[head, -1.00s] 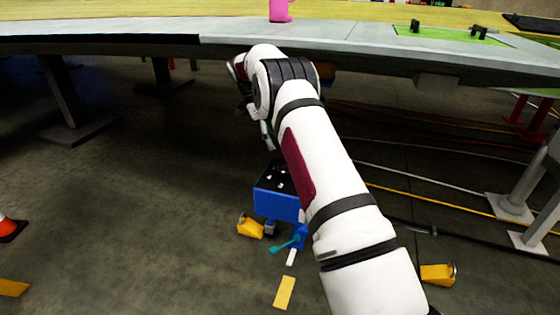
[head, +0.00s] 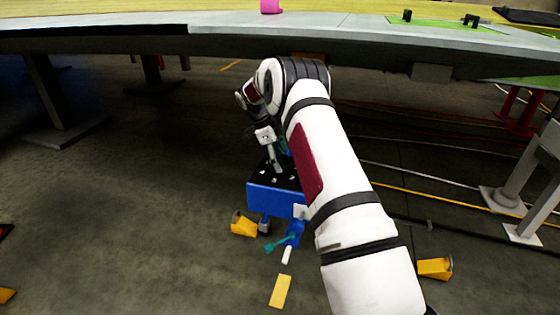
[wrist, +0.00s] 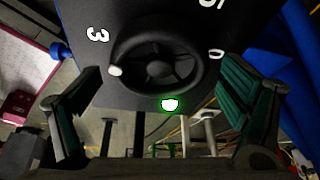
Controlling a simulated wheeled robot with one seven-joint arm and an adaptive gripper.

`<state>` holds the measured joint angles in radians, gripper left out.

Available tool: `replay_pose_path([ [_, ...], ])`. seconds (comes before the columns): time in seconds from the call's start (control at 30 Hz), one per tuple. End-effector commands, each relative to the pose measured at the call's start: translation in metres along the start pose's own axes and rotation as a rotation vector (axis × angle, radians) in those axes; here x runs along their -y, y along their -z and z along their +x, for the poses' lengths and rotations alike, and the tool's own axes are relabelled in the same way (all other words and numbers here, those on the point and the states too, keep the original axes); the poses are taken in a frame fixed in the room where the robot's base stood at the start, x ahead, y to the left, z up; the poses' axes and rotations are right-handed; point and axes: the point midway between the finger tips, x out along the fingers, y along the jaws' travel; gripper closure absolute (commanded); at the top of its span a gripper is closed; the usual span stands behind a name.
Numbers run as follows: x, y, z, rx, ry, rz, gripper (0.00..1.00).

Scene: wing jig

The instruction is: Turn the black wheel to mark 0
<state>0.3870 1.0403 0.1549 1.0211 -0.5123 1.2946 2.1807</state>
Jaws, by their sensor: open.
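The black wheel (wrist: 155,62) is a round spoked handwheel on a dark panel (wrist: 120,20) in the wrist view. A white spot (wrist: 115,71) sits at the left of its rim, below the mark 3 (wrist: 97,34). The mark 0 (wrist: 215,54) is to the right of the wheel. A white mark outlined in green (wrist: 171,104) lies below it; I cannot read it. My gripper (wrist: 158,80) is open, its fingers apart on either side of the wheel's lower part, holding nothing. In the head view the panel tops a blue box (head: 277,200), and my gripper (head: 272,160) is just above it.
A large wing panel (head: 340,38) spans the top of the head view. Yellow blocks (head: 244,225) (head: 435,268) lie on the floor near the box.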

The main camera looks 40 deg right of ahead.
Motion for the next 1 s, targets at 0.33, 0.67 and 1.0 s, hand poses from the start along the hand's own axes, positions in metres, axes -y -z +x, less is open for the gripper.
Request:
replay_pose_path([
  [0.33,0.0001,0.0001,0.0005,0.0,0.0,0.0,0.3],
  [0.67,0.0002,0.0001,0.0005,0.0,0.002,-0.004,0.58],
  [1.0,0.0,0.0,0.0001,-0.001,0.05,-0.116,0.58],
])
